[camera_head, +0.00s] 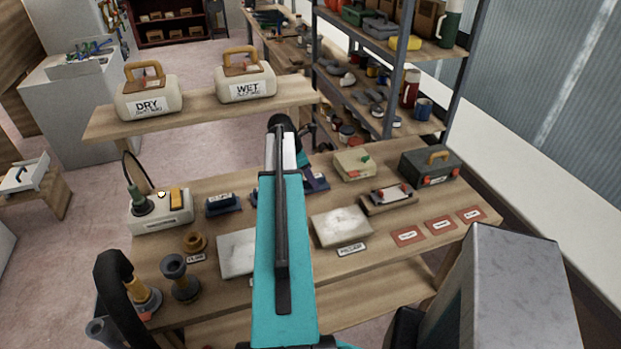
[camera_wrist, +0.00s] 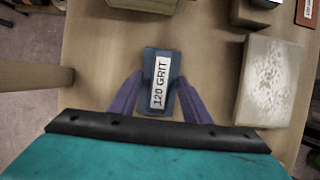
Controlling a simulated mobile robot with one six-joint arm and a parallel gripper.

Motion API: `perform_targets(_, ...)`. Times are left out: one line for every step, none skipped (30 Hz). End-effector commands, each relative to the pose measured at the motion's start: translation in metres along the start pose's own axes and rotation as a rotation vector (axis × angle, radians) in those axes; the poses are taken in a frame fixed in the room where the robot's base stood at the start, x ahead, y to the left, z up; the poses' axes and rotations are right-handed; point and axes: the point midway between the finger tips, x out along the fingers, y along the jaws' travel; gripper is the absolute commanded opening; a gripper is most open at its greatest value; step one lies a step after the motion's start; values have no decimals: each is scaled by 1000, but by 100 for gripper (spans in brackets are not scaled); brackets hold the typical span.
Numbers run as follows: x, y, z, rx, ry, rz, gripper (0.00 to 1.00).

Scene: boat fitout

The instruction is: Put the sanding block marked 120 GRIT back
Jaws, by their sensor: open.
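The blue sanding block marked 120 GRIT (camera_wrist: 161,60) lies on the wooden table, label up, in the wrist view. My gripper (camera_wrist: 160,79) is open, its two purple fingers on either side of the block's near part. I cannot tell whether they touch it. In the head view my gripper (camera_head: 314,180) is low over the table, largely hidden behind my teal arm. A red card reading 120 GRIT (camera_wrist: 306,11) shows at the top right of the wrist view. Three red cards lie in a row at the table's right, the nearest here (camera_head: 407,235); their print is too small there.
A pale panel (camera_head: 341,226) lies on the table; it also shows right of the block in the wrist view (camera_wrist: 268,80). A tan case (camera_head: 354,164), a sander-like tool on a tray (camera_head: 388,200) and a dark toolbox (camera_head: 430,165) stand behind. Another blue block (camera_head: 223,204) lies left.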

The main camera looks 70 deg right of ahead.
Motion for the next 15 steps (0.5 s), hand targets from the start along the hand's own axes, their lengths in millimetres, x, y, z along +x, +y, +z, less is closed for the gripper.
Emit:
perform_targets(-1,0,-1,0,0,1,43)
perform_targets(-2,0,-1,0,0,2,43)
perform_targets(-4,0,-1,0,0,2,43)
perform_targets(-6,0,-1,0,0,2,43)
perform_targets(-8,0,-1,0,0,2,43)
perform_targets(-10,0,-9,-3,0,2,43)
perform_targets(-12,0,-14,-3,0,1,43)
perform_targets(-13,0,-18,-3,0,2,43)
perform_targets(-16,0,-24,-3,0,2,43)
perform_targets(-18,0,-29,-3,0,3,43)
perform_targets(-20,0,-33,-3,0,2,43)
perform_targets(-22,0,-39,-3,0,1,43)
perform_targets(-24,0,-44,-3,0,1,43)
perform_targets(-26,0,-48,-3,0,1,43)
perform_targets(-28,0,-54,-2,0,2,43)
